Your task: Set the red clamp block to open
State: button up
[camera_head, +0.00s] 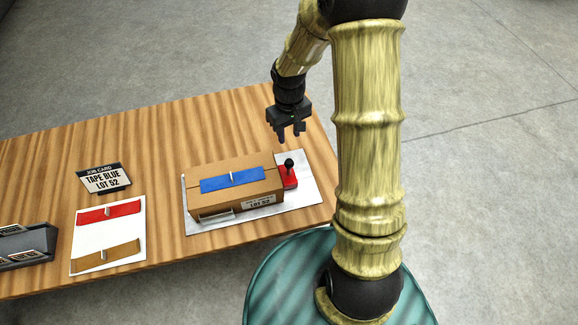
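The red clamp block (290,180) sits on a white board at the right end of the table, against the right side of a cardboard box (270,189). A black ball-topped lever (289,163) stands up from it. A blue strip (217,185) with a small pale upright tab lies across the box top. My gripper (291,136) hangs above and a little behind the clamp block, pointing down, apart from it. Its two fingers are spread with a gap between them and nothing in it. The block's set position cannot be read.
The wooden table (160,130) has a job card (103,178) reading TAPE BLUE LOT 52. A white sheet (85,240) holds a red strip (125,209) and a brown strip (85,260). A dark grey tray (40,240) is at the left edge. The table's back half is clear.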

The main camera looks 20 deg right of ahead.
aim_at(289, 166)
notch_tip(289, 166, down, 17)
jog(key=shift+f+p, duration=0.2)
jog(key=shift+p, duration=1)
grip_shut()
